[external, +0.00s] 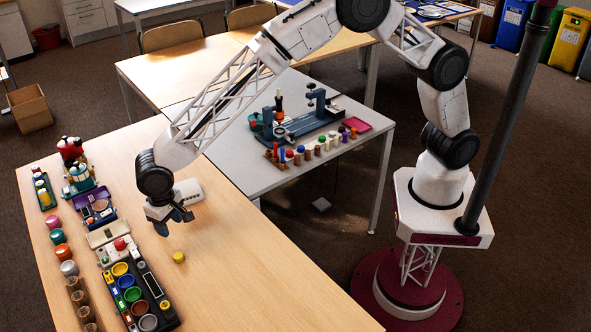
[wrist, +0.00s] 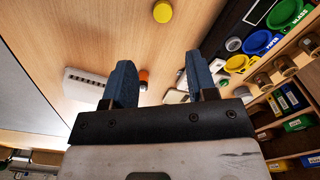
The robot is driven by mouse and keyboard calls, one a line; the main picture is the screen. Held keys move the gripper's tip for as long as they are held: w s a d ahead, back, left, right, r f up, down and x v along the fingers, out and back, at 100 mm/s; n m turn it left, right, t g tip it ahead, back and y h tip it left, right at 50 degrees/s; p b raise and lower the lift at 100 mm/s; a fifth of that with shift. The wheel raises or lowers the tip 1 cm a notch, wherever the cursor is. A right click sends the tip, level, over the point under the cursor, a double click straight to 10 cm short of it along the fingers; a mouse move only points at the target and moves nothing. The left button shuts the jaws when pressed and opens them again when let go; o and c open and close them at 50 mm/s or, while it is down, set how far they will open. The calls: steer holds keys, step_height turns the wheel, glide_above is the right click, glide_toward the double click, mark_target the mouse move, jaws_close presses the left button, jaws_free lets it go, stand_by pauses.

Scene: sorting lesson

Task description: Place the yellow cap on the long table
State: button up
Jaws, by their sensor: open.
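The yellow cap (external: 178,257) is a small round piece lying on the bare wood of the long table (external: 245,285). In the wrist view the yellow cap (wrist: 163,11) shows at the top edge, beyond my fingertips. My gripper (external: 176,222) hangs over the long table, above and a little behind the cap in the external view. In the wrist view the two blue fingers of my gripper (wrist: 160,68) are spread with a gap between them and hold nothing.
A dark tray with coloured bowls (external: 132,294) stands left of the cap, beside several jars and holders. A white slotted box (external: 188,192) lies behind my gripper. A grey table (external: 215,150) with tools and bottles adjoins at the back. The long table's right part is clear.

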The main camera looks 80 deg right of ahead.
steer(key=s+d+r+n+t, duration=0.1)
steer(key=s+d+r, duration=0.9)
steer(key=d+r, duration=0.3)
steer(key=s+d+r+n, duration=0.1)
steer(key=s+d+r, duration=1)
steer(key=d, duration=0.5)
steer(key=s+d, duration=0.5)
steer(key=s, duration=0.5)
steer(key=s+d+r+n+t, duration=0.1)
steer(key=s+d, duration=0.4)
steer(key=s, duration=0.6)
steer(key=s+d, duration=0.5)
steer(key=s, duration=0.6)
steer(key=shift+s+r+t, duration=0.2)
steer(key=shift+s+t, duration=0.05)
steer(key=shift+t, duration=0.05)
